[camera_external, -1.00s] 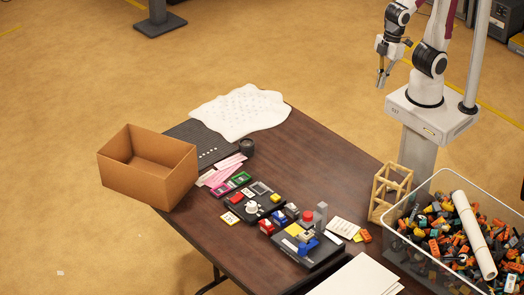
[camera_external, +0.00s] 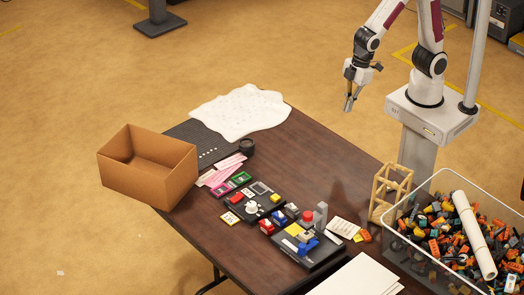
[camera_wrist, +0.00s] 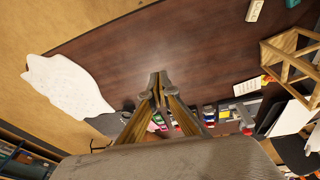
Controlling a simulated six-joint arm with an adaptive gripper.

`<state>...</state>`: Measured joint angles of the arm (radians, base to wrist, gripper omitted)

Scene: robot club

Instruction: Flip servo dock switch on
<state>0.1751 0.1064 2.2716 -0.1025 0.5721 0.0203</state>
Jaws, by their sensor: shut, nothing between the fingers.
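Two dark control panels sit on the brown table. The nearer panel (camera_external: 322,258) carries blue, yellow, red and grey parts. I cannot tell which is the servo dock, and the switch's position is too small to read. My gripper (camera_external: 349,106) is shut and empty, in the air high above the table's far right side, well apart from both panels. In the wrist view my gripper (camera_wrist: 158,78) points over bare table, and its fingers partly hide the coloured panel parts beyond.
A wooden frame (camera_external: 378,197) and a clear bin (camera_external: 388,222) of bricks stand at the right. A cardboard box (camera_external: 150,184) sits at the left corner. A white crumpled sheet (camera_external: 240,111) lies at the back. Bare table (camera_external: 310,150) lies between sheet and frame.

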